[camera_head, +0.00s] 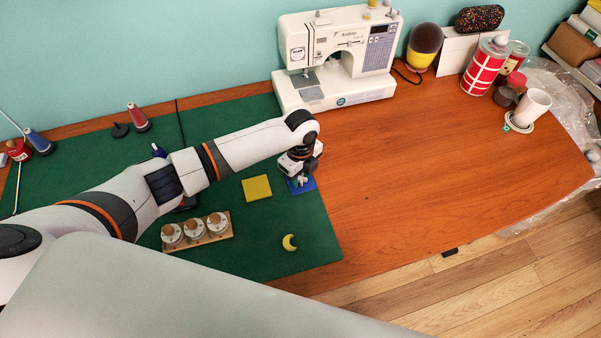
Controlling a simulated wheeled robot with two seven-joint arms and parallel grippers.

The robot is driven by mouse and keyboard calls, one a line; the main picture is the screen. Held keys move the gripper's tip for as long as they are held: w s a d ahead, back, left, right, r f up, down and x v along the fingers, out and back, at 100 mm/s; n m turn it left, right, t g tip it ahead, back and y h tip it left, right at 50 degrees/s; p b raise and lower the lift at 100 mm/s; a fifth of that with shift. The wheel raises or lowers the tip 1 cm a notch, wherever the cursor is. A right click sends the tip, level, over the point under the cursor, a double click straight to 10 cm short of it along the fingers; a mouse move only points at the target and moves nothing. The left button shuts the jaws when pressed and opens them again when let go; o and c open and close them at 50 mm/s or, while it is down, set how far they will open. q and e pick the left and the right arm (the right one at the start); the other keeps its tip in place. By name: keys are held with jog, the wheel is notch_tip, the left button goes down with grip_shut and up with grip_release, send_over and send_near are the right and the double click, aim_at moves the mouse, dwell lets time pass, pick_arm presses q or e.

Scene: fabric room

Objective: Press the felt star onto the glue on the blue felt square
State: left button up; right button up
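The blue felt square (309,187) lies on the green mat near its right edge, partly covered by my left gripper (301,177). My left gripper points down right over the square. A small pale shape (302,181), which looks like the felt star, shows at the fingertips against the blue. I cannot tell whether the fingers are closed on it or whether it touches the square. No glue can be made out. My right gripper is not in view.
A yellow square (257,188) and a yellow moon (289,242) lie on the green mat (250,240). A wooden holder (198,231) with jars is at left. A white sewing machine (345,55) stands behind. The wooden table to the right (430,160) is mostly clear.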

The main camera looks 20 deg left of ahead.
pick_arm(q)
jog(key=o, duration=0.3)
jog(key=shift+o, duration=0.2)
jog(key=shift+r, duration=0.15)
notch_tip(320, 180, up, 12)
